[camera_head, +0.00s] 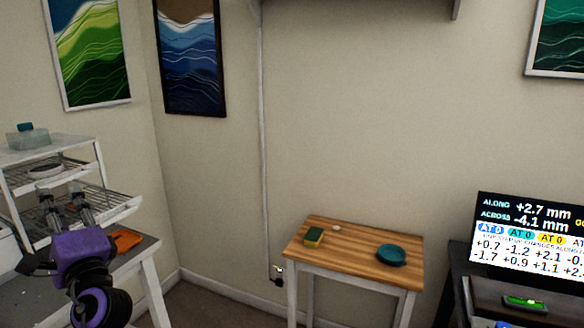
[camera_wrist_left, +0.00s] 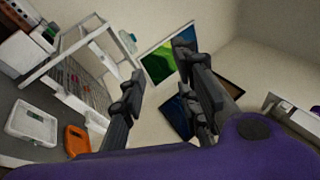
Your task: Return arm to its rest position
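My left gripper (camera_head: 66,200) shows at the left of the head view, on a purple wrist, in front of the white rack. In the left wrist view the left gripper (camera_wrist_left: 155,75) has its fingers spread well apart with nothing between them. It points toward the wall with the paintings. My right gripper is in neither view.
A wooden table (camera_head: 350,245) holds a sponge (camera_head: 313,237) and a teal bowl (camera_head: 391,255). A screen (camera_head: 530,240) is at the right.

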